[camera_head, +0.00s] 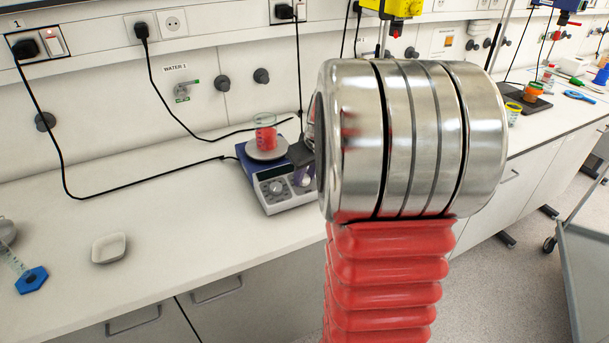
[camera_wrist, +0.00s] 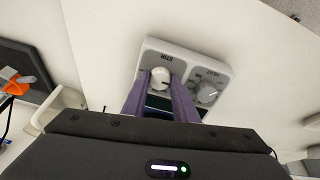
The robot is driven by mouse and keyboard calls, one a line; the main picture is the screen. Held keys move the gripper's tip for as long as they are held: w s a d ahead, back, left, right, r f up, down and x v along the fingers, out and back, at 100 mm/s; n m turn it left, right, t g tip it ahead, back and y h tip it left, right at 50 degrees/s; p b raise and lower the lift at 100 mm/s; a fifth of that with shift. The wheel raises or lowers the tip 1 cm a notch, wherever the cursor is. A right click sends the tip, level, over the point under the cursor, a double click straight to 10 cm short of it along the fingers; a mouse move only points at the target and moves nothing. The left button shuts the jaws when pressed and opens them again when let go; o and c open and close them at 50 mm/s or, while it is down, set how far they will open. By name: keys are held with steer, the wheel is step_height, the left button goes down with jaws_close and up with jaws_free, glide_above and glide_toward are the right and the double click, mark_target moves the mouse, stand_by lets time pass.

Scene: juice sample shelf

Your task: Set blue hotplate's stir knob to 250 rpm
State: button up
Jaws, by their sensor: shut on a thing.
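The blue hotplate (camera_head: 288,198) stands on the bench, with a grey control panel and a round plate on top. A beaker of red liquid (camera_head: 265,137) stands on its plate. In the wrist view the panel (camera_wrist: 222,72) shows a white stir knob (camera_wrist: 160,77) under the label STIR. The grey heat knob (camera_wrist: 207,93) is beside it on the right. My gripper (camera_wrist: 162,86) has its two purple fingers at either side of the stir knob, shut on it. The fine scale and any rpm reading are too small to read. My arm hides part of the hotplate's right side in the head view.
Black cables run along the wall behind the hotplate. The bench between dish and hotplate is clear. A grey cart (camera_head: 585,265) stands at the right.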

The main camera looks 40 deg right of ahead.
steer(key=shift+m, duration=2.8)
steer(key=shift+a, duration=0.1)
steer(key=o, duration=1.1)
steer(key=shift+c, duration=0.2)
steer(key=v, duration=1.3)
steer(key=shift+a+r, duration=0.2)
steer(key=shift+r, duration=0.1)
